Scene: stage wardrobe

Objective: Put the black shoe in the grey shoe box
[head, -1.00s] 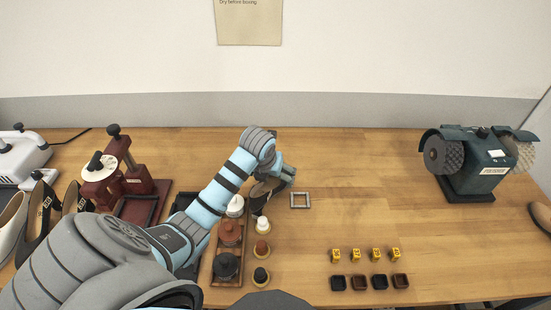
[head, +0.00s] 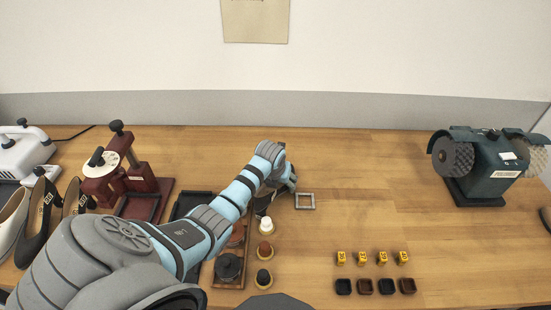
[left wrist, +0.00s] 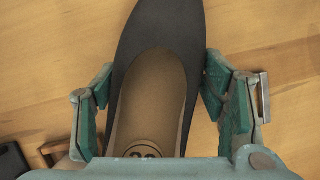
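A black shoe with a tan insole and a number at its heel (left wrist: 160,30) fills the middle of the left wrist view, toe pointing up. In the head view only a small dark part of it (head: 262,206) shows under my left gripper (head: 286,188). My left gripper is open, with its two green-padded fingers (left wrist: 160,95) on either side of the shoe, a narrow gap seeming to show at each pad. My right gripper is in neither view. No grey shoe box shows in these frames.
A small grey square frame (head: 305,201) lies just right of my gripper. Brushes (head: 265,251) and a wooden rack (head: 229,284) stand nearer. Other shoes (head: 38,220) and a red device (head: 140,180) are left. A green grinding machine (head: 485,168) stands right. The table's middle right is clear.

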